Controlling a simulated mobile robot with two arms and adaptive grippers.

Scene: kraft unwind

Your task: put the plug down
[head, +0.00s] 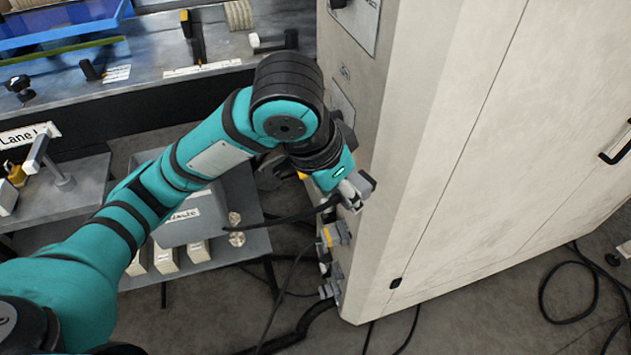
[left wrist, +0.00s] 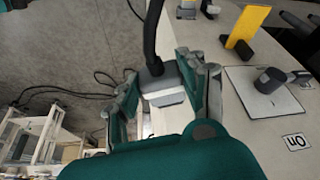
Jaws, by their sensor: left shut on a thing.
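The plug (left wrist: 160,88) is a grey block with a pale end and a black cable (left wrist: 153,35) running up from it in the left wrist view. My left gripper (left wrist: 165,80) is shut on it, with one teal-grey finger on each side. In the head view my left gripper (head: 353,190) is beside the narrow side face of the beige cabinet (head: 440,170). A black cable (head: 295,216) trails left from the gripper there. Whether the plug touches the cabinet cannot be told. My right gripper is not in view.
Grey connectors with yellow parts (head: 334,235) sit low on the cabinet's side, below the gripper. A grey shelf table (head: 215,215) stands at left. Loose cables (head: 590,300) lie on the floor.

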